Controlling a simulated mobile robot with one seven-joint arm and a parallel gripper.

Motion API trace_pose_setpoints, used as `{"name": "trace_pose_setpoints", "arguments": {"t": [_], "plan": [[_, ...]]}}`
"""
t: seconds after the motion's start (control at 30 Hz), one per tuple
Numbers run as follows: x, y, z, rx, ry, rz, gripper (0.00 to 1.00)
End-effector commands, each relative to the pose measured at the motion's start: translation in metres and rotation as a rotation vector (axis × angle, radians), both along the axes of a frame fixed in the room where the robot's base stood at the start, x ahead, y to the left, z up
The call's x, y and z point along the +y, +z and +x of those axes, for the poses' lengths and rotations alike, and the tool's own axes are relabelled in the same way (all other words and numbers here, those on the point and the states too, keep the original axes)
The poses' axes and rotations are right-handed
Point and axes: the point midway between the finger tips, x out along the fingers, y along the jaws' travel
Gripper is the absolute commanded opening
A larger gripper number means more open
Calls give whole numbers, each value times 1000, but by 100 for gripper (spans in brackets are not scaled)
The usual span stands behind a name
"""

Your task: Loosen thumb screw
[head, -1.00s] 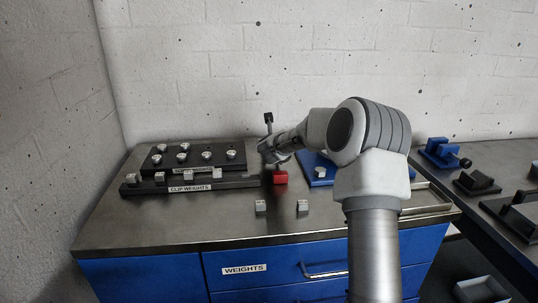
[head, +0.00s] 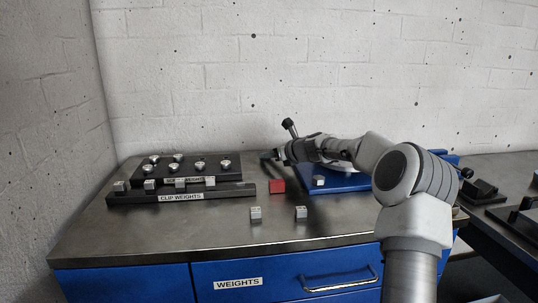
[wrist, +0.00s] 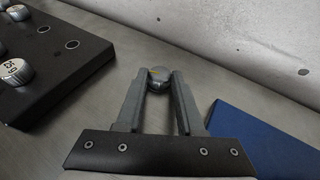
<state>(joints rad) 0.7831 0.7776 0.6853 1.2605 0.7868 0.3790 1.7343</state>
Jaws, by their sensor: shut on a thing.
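In the head view my gripper (head: 268,157) is small and dark, above the bench just right of the black weight rack, and the held piece cannot be made out. A black knob (head: 466,172), possibly a thumb screw, shows at the right beyond my arm, by a blue fixture. I cannot tell which part is the thumb screw of the task.
A black two-step weight rack (head: 243,189) with several silver weights stands left. Two silver cubes (head: 256,213) (head: 301,212) stand in front. A wall closes the back.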

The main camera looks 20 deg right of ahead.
Motion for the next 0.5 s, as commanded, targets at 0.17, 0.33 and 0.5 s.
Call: {"name": "trace_pose_setpoints", "arguments": {"t": [0.17, 0.33, 0.5], "plan": [[-1, 0, 0, 1, 28, -1, 0], [-1, 0, 0, 1, 34, 0, 0], [-1, -1, 0, 1, 33, -1, 0]]}}
